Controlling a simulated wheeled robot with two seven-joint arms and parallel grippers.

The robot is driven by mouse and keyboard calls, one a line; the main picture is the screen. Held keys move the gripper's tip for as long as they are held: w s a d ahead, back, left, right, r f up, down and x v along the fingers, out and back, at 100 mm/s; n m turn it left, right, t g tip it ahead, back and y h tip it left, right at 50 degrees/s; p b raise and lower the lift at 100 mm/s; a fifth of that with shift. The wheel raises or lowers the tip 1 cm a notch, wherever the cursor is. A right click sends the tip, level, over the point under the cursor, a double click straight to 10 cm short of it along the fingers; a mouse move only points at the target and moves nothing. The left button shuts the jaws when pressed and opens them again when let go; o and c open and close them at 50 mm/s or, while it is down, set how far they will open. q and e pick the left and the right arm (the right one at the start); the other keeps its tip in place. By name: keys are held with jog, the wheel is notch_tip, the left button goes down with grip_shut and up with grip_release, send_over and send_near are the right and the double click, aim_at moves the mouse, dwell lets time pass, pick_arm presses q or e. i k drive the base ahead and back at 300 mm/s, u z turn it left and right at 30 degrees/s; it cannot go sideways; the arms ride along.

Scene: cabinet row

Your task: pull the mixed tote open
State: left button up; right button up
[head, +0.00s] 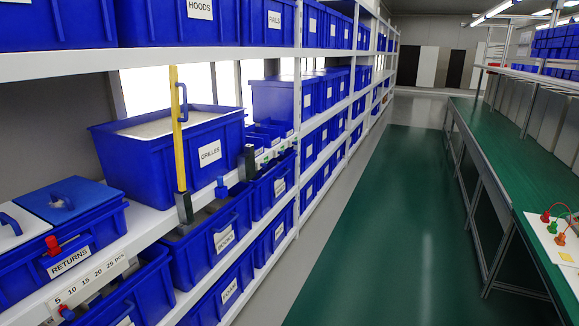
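I cannot read the word "mixed" on any label, so I cannot tell for sure which tote is the mixed one. Below the grilles tote, a blue tote (190,262) on the lower shelf has a blue front handle and a white label too small to read surely. Its upper opening partly shows under the shelf edge. Beside it, a farther blue tote (262,197) also has a handle and an unclear label. Neither of my grippers shows in the head view.
A grilles tote (170,160) and a returns tote (60,262) stand on the shelf above. A yellow upright bar (178,120) with a dark foot stands at the shelf edge. The green aisle floor (370,230) is clear. A green-topped bench (510,150) runs along the right.

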aim_at(271, 183)
jog(key=z, duration=0.5)
jog(key=i, duration=4.1)
jog(key=u, duration=0.4)
